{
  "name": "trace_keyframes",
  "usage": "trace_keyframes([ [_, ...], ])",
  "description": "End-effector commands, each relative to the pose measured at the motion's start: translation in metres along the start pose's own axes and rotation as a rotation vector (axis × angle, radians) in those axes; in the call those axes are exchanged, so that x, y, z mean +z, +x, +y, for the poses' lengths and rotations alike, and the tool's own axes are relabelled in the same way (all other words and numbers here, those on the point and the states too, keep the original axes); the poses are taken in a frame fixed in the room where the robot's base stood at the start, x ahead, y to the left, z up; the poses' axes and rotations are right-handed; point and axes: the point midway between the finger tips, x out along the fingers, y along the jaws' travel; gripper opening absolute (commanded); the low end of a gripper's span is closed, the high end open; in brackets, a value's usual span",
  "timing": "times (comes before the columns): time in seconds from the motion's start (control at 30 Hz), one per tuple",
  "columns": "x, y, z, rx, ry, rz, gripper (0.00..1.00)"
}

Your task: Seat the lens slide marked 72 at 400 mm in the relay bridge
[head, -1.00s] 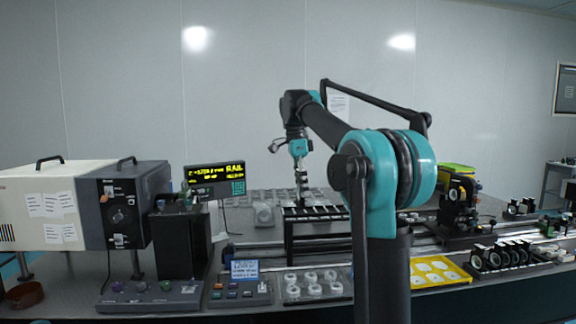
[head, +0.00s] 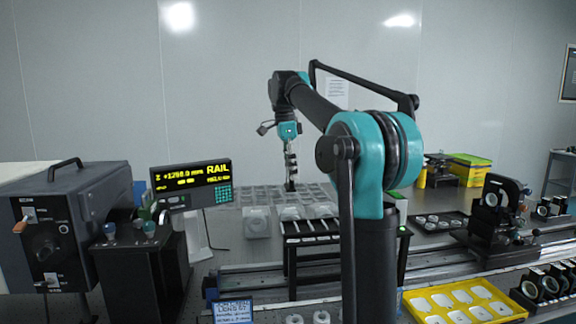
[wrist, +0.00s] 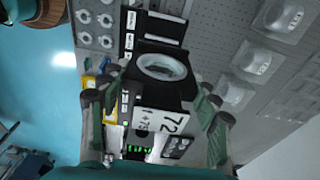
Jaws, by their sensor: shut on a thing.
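My gripper (wrist: 150,108) is shut on a black lens slide (wrist: 160,88) with a round lens and a white label reading 72. The slide sits between the two fingers in the wrist view. In the head view my gripper (head: 291,180) points down above the back of the table, and the slide is too small and dark to make out. A raised black slotted frame (head: 314,240), apparently the relay bridge, stands just in front of it. Part of this frame (wrist: 130,42), with pale slots and small labels, lies beyond the slide in the wrist view.
A lit RAIL display (head: 192,184) stands at left beside a grey box (head: 70,225). Clear-lidded boxes (head: 257,222) sit near the frame. Rails, a yellow tray (head: 462,301) and black mounts (head: 550,285) lie to the right. My arm hides part of the bench.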

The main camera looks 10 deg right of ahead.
Motion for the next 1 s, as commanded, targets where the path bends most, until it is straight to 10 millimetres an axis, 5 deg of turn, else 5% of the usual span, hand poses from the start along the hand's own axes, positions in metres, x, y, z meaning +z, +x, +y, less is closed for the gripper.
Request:
trace_keyframes([
  [1.0, 0.007, 0.061, 0.000, 0.000, 0.000, 0.000, 0.26],
])
